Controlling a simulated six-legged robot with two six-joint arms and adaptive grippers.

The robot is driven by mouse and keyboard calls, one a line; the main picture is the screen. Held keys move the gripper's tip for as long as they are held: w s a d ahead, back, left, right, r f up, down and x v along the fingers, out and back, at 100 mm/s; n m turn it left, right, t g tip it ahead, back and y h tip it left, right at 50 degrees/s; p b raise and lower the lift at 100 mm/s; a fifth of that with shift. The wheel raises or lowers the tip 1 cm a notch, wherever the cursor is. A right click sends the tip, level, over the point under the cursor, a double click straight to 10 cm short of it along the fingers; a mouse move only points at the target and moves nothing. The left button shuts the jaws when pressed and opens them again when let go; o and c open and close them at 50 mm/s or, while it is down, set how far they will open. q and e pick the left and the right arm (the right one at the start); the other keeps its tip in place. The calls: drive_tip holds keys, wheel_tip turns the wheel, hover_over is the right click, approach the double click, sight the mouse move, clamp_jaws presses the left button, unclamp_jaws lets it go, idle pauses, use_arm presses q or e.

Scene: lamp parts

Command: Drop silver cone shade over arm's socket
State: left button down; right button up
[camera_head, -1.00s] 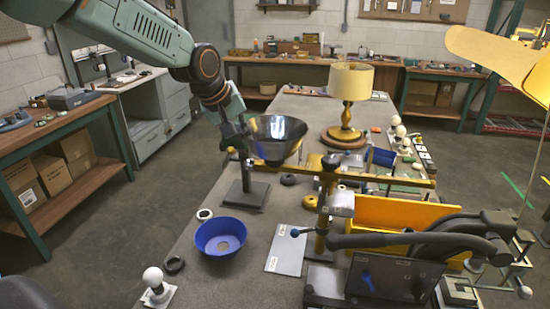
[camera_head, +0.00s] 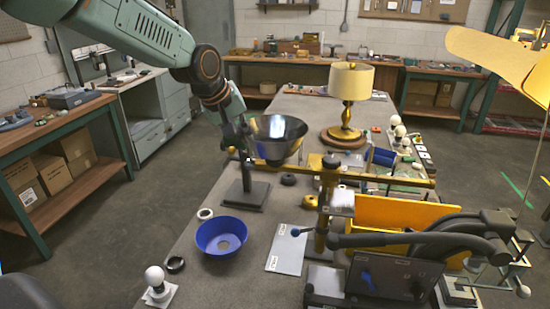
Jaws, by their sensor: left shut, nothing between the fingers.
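The silver cone shade (camera_head: 278,138) is wide end up, at the left end of the yellow arm (camera_head: 395,180). Its narrow lower end meets or overlaps the arm's end; I cannot tell whether it is seated. The socket is hidden by the shade. My left gripper (camera_head: 243,143) is shut and empty, at the shade's left side, very close to its rim. Whether it touches the shade is unclear. My right gripper is not in view.
A black stand (camera_head: 246,195) is below the gripper. A blue bowl-like shade (camera_head: 221,236), a white bulb (camera_head: 154,277) and dark rings lie near the left edge. A yellow bin (camera_head: 400,212) and a black jointed arm (camera_head: 420,236) crowd the right. A cream-shaded lamp (camera_head: 351,82) stands behind.

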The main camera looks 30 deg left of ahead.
use_arm(q)
drive_tip(key=shift+w+f+b, duration=0.1)
drive_tip(key=shift+f+b, duration=0.3)
drive_tip(key=shift+f, duration=0.45)
idle(0.6)
drive_tip(key=shift+f, duration=0.55)
idle(1.9)
drive_tip(key=c, duration=2.1)
unclamp_jaws()
drive_tip(key=o, duration=0.7)
drive_tip(key=shift+c, duration=0.2)
